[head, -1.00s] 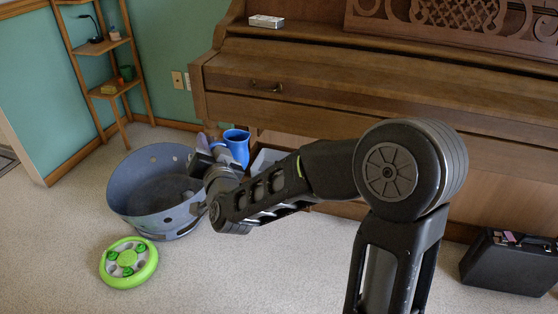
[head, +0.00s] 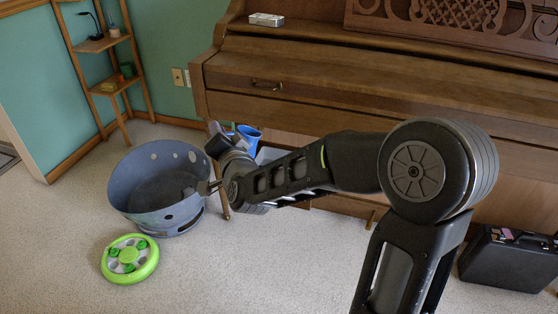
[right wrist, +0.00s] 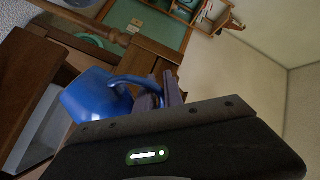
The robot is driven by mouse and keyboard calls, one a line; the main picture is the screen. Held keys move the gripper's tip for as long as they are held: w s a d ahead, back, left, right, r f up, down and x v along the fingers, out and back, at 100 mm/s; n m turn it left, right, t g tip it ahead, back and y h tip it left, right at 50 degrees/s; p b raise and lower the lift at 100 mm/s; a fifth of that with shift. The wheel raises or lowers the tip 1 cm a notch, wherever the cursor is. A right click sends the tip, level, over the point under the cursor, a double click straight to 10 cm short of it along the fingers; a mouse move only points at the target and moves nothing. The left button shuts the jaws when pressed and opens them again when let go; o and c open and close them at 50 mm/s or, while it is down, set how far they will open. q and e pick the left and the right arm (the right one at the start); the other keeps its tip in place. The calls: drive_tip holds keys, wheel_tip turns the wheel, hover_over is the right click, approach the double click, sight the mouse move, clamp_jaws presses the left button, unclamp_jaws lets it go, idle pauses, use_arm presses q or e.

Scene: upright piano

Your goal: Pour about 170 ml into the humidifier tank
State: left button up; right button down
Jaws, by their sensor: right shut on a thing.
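My right gripper (head: 220,140) is shut on the handle of a blue jug (head: 250,136), in front of the piano's left end. In the right wrist view the fingers (right wrist: 166,92) close on the handle of the blue jug (right wrist: 92,97). The jug looks tilted to the right in the head view; its contents do not show. A pale grey box (head: 268,155), perhaps the humidifier tank, stands low behind my right arm, mostly hidden. It also seems to show as a grey box (right wrist: 36,135) in the right wrist view. My left gripper is not in view.
The upright piano (head: 380,82) fills the back right. A large grey-blue tub (head: 150,205) stands left of my gripper, with a green round toy (head: 130,259) before it. A corner shelf (head: 110,88) stands back left, a black case (head: 507,264) at right.

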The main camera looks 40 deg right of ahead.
sight(240, 126)
drive_tip(key=shift+s+d+r+m, duration=0.1)
drive_tip(key=shift+d+r+m, duration=0.15)
drive_tip(key=shift+d+m, duration=0.3)
drive_tip(key=shift+d+r+m, duration=0.2)
drive_tip(key=shift+d+m, duration=0.25)
drive_tip(key=shift+d, duration=0.2)
drive_tip(key=shift+d+m+y, duration=0.2)
drive_tip(key=shift+m+y, duration=0.1)
drive_tip(key=shift+d+r+m, duration=0.1)
drive_tip(key=shift+d+m, duration=0.2)
drive_tip(key=shift+m, duration=0.1)
drive_tip(key=shift+s+d+f+m+g+y+b, duration=0.15)
drive_tip(key=shift+d+f+m+b, duration=0.1)
drive_tip(key=shift+d+m+b, duration=0.35)
drive_tip(key=shift+d+f+m+g+y+b, duration=0.15)
drive_tip(key=shift+d+f+m+b, duration=0.15)
drive_tip(key=shift+m+b, duration=0.5)
idle(0.8)
drive_tip(key=shift+s+d+r+m+y, duration=0.1)
drive_tip(key=shift+d+r+m+y, duration=0.2)
drive_tip(key=shift+d+r+m, duration=0.4)
idle(0.5)
